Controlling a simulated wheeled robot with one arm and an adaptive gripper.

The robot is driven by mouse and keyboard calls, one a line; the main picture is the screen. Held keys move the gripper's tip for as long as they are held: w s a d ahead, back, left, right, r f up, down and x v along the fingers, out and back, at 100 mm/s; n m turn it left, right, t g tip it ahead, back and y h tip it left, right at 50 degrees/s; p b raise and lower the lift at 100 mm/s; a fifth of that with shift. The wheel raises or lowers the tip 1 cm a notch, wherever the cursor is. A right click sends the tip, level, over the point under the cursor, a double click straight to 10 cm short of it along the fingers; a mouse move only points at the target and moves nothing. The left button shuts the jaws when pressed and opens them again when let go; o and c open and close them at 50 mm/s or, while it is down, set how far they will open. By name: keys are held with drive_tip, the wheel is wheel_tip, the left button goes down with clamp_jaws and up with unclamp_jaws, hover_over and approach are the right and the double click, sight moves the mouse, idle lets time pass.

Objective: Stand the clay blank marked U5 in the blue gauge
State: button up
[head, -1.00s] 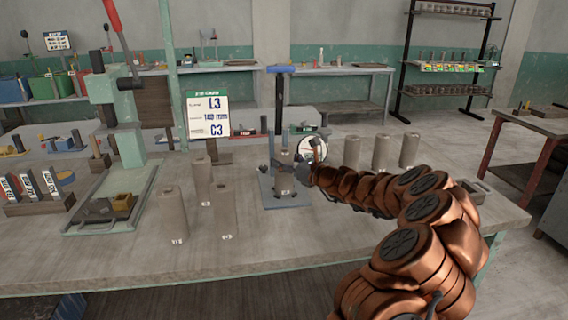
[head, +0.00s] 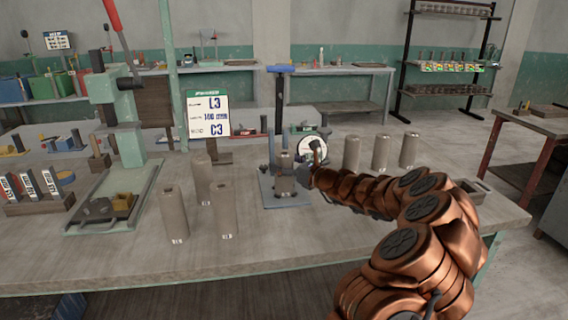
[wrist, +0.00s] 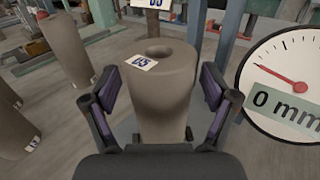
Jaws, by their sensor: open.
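A grey-brown clay blank (head: 285,161) with a hole in its top stands upright at the blue gauge (head: 268,188), over its base plate. In the wrist view the blank (wrist: 166,100) carries a tilted white label that appears to read U5. My gripper (wrist: 160,88) is open, with one finger on each side of the blank and visible gaps. In the head view my gripper (head: 309,172) is at the gauge's right side. The gauge's dial (wrist: 292,80) reads 0 mm, its red needle pointing up-left. The blank's foot is hidden by my gripper in the wrist view.
Several clay blanks (head: 224,212) stand to the left on the bench, and three more (head: 380,153) stand to the right. A sign (head: 208,115) showing L3 and C3 is behind. A green press (head: 120,120) is at left. The front of the bench (head: 330,240) is clear.

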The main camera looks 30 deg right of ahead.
drive_tip(key=shift+r, duration=0.1)
drive_tip(key=shift+s, duration=0.15)
drive_tip(key=v, duration=1.1)
drive_tip(key=shift+s, duration=0.35)
drive_tip(key=shift+d, duration=0.15)
idle(0.3)
